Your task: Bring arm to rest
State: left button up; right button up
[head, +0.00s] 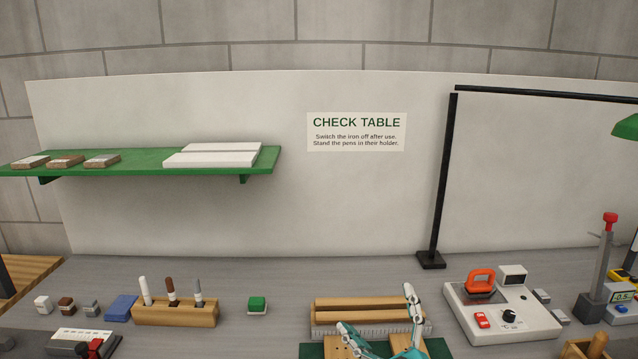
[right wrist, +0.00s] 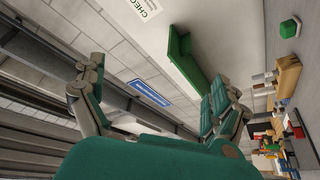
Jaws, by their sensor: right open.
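My right gripper (head: 378,310) is at the bottom of the head view, right of the middle. Its two jointed grey and teal fingers are spread apart, with nothing between them. In the picture it overlaps the wooden block (head: 335,315) and the green mat (head: 312,350); I cannot tell whether it touches them. In the right wrist view the open gripper (right wrist: 150,88) shows from behind, its fingers wide apart and empty. My left gripper is not in view.
A pen holder (head: 180,313) with three pens and a green block (head: 257,304) stand left of the gripper. An iron station (head: 500,310) with an orange-handled iron stands to the right. A black post (head: 443,180) rises behind. A green shelf (head: 130,165) hangs at the left.

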jog(key=s+d+f+m+g+h, duration=0.2)
jog(key=d+f, duration=0.1)
jog(key=f, duration=0.2)
jog(key=s+d+f+m+g+h, duration=0.2)
jog(key=d+f+m+h, duration=0.1)
jog(key=f, duration=0.2)
jog(key=s+d+f+m+g+h, duration=0.2)
jog(key=d+f+m, duration=0.1)
jog(key=f, duration=0.3)
jog(key=shift+s+d+g+h, duration=0.3)
jog(key=shift+s+g+h, duration=0.1)
jog(key=s+f+m+g, duration=0.1)
jog(key=s+f+g, duration=0.25)
jog(key=s, duration=0.35)
jog(key=s+d+f+g+y, duration=0.1)
jog(key=s+f+g, duration=0.25)
jog(key=s, duration=0.35)
jog(key=s+f+m+g, duration=0.1)
jog(key=s+f+g, duration=0.2)
jog(key=s+f, duration=0.3)
jog(key=s+f+g, duration=0.1)
jog(key=s+f, duration=0.2)
jog(key=f, duration=2.4)
jog(key=s+d+f+g, duration=0.1)
jog(key=s+d+f, duration=0.2)
jog(key=s+f, duration=1.1)
jog(key=shift+s+f+g, duration=0.15)
jog(key=shift+s+g, duration=0.15)
jog(key=shift+s, duration=0.6)
